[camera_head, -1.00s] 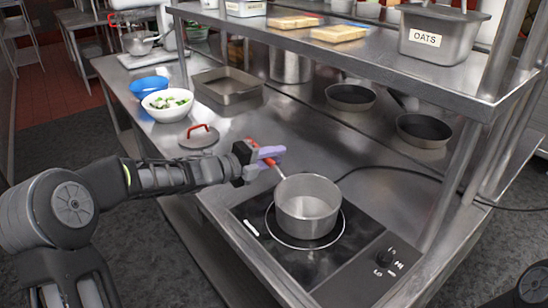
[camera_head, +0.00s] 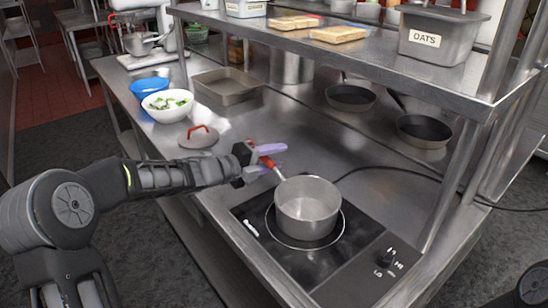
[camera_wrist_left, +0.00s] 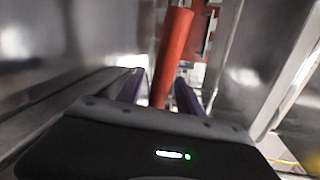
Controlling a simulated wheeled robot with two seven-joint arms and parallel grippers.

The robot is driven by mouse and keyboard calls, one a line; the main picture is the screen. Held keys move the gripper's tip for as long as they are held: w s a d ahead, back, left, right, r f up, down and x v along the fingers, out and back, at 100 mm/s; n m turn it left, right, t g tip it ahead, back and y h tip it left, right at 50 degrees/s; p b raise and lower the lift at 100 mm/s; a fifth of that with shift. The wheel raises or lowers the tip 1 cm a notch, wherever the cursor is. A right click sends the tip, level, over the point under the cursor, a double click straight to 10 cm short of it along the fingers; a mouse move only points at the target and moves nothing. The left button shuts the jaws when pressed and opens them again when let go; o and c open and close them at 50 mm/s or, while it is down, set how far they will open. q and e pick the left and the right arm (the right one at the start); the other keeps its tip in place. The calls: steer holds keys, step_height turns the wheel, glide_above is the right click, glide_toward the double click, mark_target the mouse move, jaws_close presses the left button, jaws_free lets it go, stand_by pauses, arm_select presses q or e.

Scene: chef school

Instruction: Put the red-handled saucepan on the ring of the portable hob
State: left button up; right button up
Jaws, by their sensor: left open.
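The steel saucepan (camera_head: 307,212) with a red handle (camera_head: 266,162) stands upright on the black portable hob (camera_head: 345,270). Its base lies within the pale ring (camera_head: 306,247) as far as I can see, and the handle points up and left. My left gripper (camera_head: 270,157) is at the handle with its purple fingers apart. In the left wrist view the red handle (camera_wrist_left: 174,52) runs between the two open fingers (camera_wrist_left: 160,88). Only part of my right arm shows at the lower right corner of the head view; its gripper is out of the picture.
A grey lid with a red grip (camera_head: 199,137), a white salad bowl (camera_head: 167,105) and a blue bowl (camera_head: 149,88) stand at the left. Two dark pans (camera_head: 424,130) sit under the raised shelf (camera_head: 385,63). A black cable runs behind the hob.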

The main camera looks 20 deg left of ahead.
arm_select(q)
steer(key=b+v, duration=0.1)
steer(key=v, duration=1.1)
steer(key=shift+b, duration=0.3)
